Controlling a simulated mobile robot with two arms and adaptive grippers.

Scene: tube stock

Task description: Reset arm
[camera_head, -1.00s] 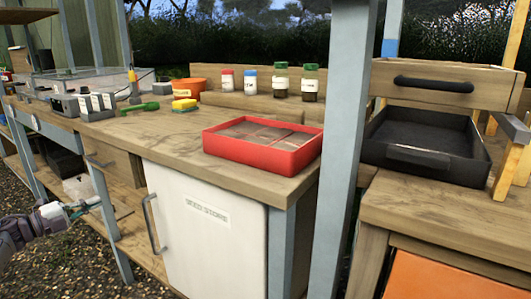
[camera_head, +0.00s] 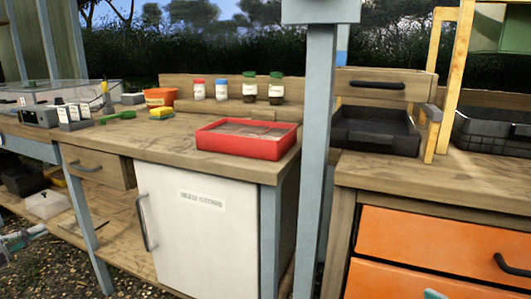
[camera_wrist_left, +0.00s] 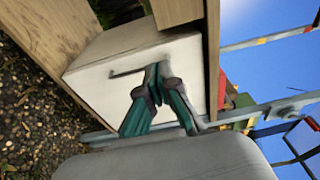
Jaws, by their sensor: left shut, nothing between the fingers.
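My left gripper (camera_head: 22,240) shows at the left edge of the head view, low beside the bench. In the left wrist view its green and dark fingers (camera_wrist_left: 157,72) meet at the tips, shut with nothing between them. Beyond them in that tilted view is the white cabinet door (camera_wrist_left: 180,55) with its bar handle; the fingers overlap it in the picture, and I cannot tell the exact gap. The same door (camera_head: 195,240) stands under the bench in the head view.
A red tray (camera_head: 247,147) sits near the bench's front edge. Behind it stand several capped jars (camera_head: 249,92). Black trays (camera_head: 375,137) stand on the right bench, above orange drawers (camera_head: 420,245). A blue-grey post (camera_head: 314,150) rises between the benches. Gravel lies below.

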